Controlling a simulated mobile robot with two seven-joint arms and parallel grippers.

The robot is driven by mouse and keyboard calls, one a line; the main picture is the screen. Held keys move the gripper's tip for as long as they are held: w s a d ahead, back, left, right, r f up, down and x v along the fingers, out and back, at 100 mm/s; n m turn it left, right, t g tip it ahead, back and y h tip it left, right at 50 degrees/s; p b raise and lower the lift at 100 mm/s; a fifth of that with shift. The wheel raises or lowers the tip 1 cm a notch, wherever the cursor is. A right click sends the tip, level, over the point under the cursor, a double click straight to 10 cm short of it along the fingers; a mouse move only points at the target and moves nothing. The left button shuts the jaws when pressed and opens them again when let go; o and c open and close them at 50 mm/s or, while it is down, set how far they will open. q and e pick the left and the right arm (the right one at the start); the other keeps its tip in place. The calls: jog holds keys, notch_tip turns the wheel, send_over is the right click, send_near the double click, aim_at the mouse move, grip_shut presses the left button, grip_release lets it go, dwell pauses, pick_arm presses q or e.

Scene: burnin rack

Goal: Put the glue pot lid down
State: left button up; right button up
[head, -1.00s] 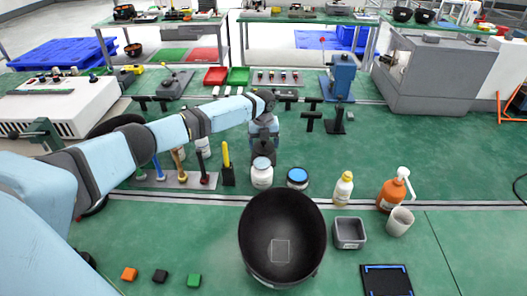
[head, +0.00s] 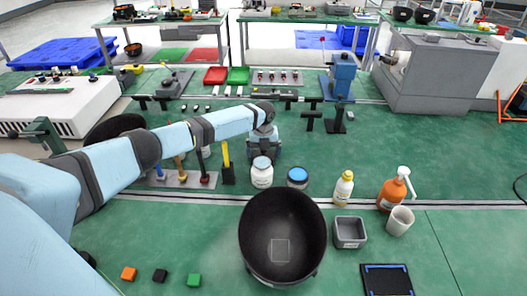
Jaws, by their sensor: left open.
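A white labelled jar (head: 262,177), which looks like the glue pot, stands upright on the green bench behind the black bowl. Its round top shows a pale blue-grey middle; I cannot tell whether that is a lid or an open mouth. A low white round piece with a blue top (head: 298,178) is just right of it; I cannot tell whether it is the lid or another pot. My left gripper (head: 263,152) points down just behind and above the white jar. It is open, its fingers small and partly hidden. My right gripper is out of view.
A large black bowl (head: 282,205) stands in front, with a grey square tub (head: 349,232) and a white cup (head: 399,221) to its right. A yellow-capped bottle (head: 343,188) and an orange pump bottle (head: 391,194) stand behind them. A tool rack (head: 185,180) is left of the jar.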

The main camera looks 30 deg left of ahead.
pick_arm(q)
notch_tip(320, 180, up, 12)
jog(key=shift+r, duration=0.25)
dwell(0.6)
